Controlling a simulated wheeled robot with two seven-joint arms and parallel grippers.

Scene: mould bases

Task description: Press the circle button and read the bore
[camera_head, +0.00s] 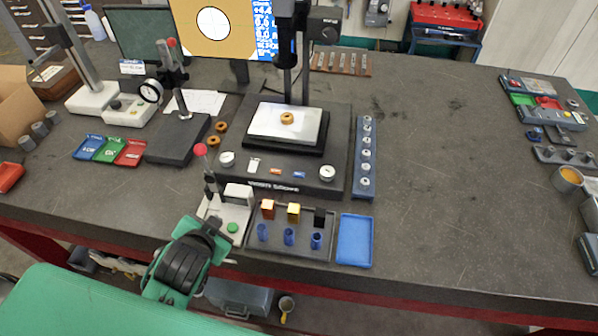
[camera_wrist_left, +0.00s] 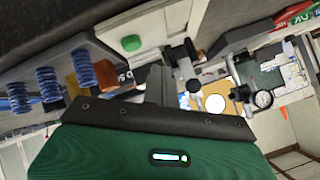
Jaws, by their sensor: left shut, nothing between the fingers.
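A measuring microscope stands mid-table, with a bronze ring (camera_head: 287,118) on its pale stage plate (camera_head: 268,132). The screen (camera_head: 214,23) shows a white circle on tan beside a blue readout, too small to read. My left gripper (camera_head: 212,224) is shut and empty, beside a pale device with a green button (camera_head: 232,228); that button also shows in the left wrist view (camera_wrist_left: 131,43), beyond the fingers (camera_wrist_left: 157,75).
A red-topped lever (camera_head: 200,150) rises near my left gripper. A rack of blue cylinders and blocks (camera_head: 290,246) and a blue tray (camera_head: 354,240) sit to its right. A dial gauge stand (camera_head: 178,138) and coloured trays (camera_head: 109,149) are at left. The table's right middle is clear.

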